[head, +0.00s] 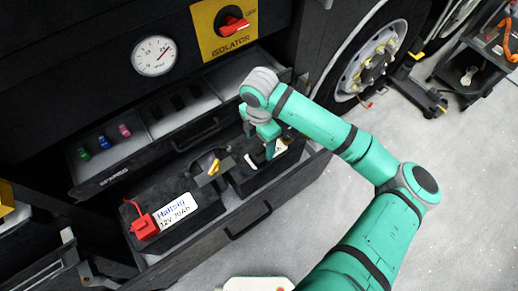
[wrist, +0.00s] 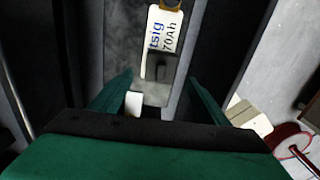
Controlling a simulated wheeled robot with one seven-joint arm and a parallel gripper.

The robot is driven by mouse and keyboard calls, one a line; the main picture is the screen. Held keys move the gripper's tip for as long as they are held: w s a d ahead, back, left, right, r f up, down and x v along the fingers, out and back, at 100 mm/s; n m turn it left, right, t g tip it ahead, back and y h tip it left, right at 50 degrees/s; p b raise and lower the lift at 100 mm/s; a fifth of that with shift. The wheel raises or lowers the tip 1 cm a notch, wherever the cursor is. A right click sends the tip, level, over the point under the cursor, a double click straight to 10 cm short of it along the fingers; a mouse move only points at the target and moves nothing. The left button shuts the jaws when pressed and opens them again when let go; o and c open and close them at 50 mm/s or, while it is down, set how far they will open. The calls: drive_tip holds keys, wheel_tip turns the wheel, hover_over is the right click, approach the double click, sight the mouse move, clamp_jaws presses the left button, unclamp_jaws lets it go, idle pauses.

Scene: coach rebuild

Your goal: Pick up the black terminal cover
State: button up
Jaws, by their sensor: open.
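A small black block (wrist: 156,68), which looks like the black terminal cover, sits on the grey top of a battery, beside its white label (wrist: 163,35). My gripper (wrist: 160,94) is open, with one teal finger to either side and the block ahead between them. I see no contact with it. In the head view my gripper (head: 268,143) points down over the right-hand battery (head: 245,178) in the open drawer. The gripper hides part of that battery, and I cannot make out the cover clearly there.
The left battery (head: 175,195) has a red terminal cover (head: 144,226). A yellow-handled part (head: 213,167) lies between the batteries. A shallower open drawer (head: 155,120) with small coloured items is above. The red isolator switch (head: 233,24) and gauge (head: 154,56) are on the panel.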

sight(260, 151)
drive_tip(key=shift+s+d+f, duration=0.1)
drive_tip(key=shift+s+f, duration=0.1)
drive_tip(key=shift+f, duration=0.45)
drive_tip(key=shift+s+d+f, duration=0.1)
drive_tip(key=shift+s+f, duration=0.05)
drive_tip(key=shift+f, duration=0.45)
drive_tip(key=shift+w+a+f, duration=0.1)
drive_tip(key=shift+w+f, duration=0.05)
drive_tip(key=shift+f, duration=1.2)
drive_tip(key=shift+w+a+f, duration=0.1)
drive_tip(key=shift+w+f, duration=0.05)
drive_tip(key=shift+f, duration=1.15)
drive_tip(key=c, duration=1.1)
drive_tip(key=shift+r, duration=0.1)
